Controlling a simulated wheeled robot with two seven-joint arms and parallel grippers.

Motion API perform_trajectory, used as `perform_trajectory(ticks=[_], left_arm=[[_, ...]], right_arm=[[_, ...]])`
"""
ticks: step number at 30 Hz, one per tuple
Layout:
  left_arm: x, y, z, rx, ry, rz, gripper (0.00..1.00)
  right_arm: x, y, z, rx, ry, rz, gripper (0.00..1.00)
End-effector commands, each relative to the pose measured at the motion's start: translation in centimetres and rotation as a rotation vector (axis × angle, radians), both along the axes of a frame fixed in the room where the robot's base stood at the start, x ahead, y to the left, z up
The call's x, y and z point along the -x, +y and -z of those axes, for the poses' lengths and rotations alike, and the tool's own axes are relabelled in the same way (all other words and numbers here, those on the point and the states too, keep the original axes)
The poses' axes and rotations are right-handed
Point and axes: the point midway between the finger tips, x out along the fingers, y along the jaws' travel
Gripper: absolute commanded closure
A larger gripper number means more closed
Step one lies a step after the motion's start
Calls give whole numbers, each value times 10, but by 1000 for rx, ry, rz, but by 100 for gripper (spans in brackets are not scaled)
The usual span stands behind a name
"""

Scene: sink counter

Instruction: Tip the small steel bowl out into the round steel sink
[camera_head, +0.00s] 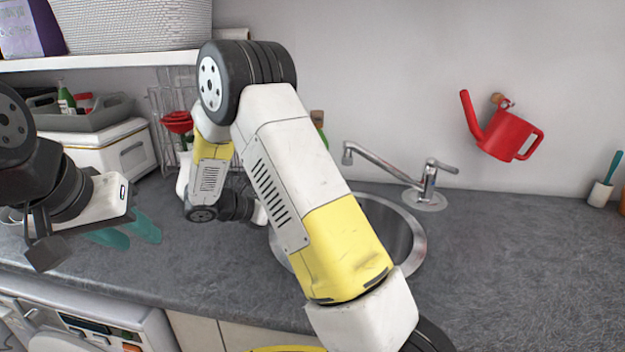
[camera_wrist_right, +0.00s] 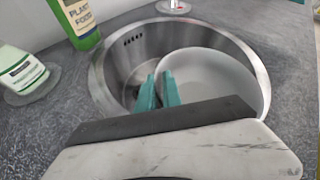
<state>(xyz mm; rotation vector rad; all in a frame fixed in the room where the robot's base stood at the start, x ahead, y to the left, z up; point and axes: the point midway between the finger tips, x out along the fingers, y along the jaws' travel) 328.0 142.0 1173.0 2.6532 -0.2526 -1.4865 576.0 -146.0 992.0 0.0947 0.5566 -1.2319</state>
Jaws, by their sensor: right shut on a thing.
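The round steel sink (camera_head: 413,237) is set in the counter, partly hidden behind my right arm in the head view. In the right wrist view, the sink (camera_wrist_right: 112,64) lies below and around the small steel bowl (camera_wrist_right: 218,78). The bowl looks pale grey and tilted, over the right part of the basin. My right gripper (camera_wrist_right: 157,92) is shut on the bowl's near left edge with its teal fingers. The bowl's contents cannot be made out. In the head view, bowl and right fingers are hidden. My left gripper (camera_head: 127,232) is open and empty above the counter at left.
A tap (camera_head: 428,183) stands behind the sink. A green plant food bottle (camera_wrist_right: 76,18) and a green-and-white container (camera_wrist_right: 20,72) stand left of the sink. A red watering can (camera_head: 506,133) hangs on the wall.

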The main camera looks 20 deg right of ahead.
Motion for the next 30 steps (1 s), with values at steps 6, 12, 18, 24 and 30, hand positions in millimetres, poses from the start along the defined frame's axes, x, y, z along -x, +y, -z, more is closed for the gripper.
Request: perform_trajectory(ticks=[6, 12, 18, 24, 30], left_arm=[[0, 0, 0, 0, 0, 0, 64], [0, 0, 0, 0, 0, 0, 64], [0, 0, 0, 0, 0, 0, 64], [0, 0, 0, 0, 0, 0, 64], [0, 0, 0, 0, 0, 0, 64]], right_arm=[[2, 8, -23, -2, -4, -1, 100], [5, 18, -49, -4, -2, -2, 100], [9, 26, -73, -3, -2, -1, 100], [10, 28, -80, -2, 1, -1, 100], [10, 28, -80, -2, 1, -1, 100]])
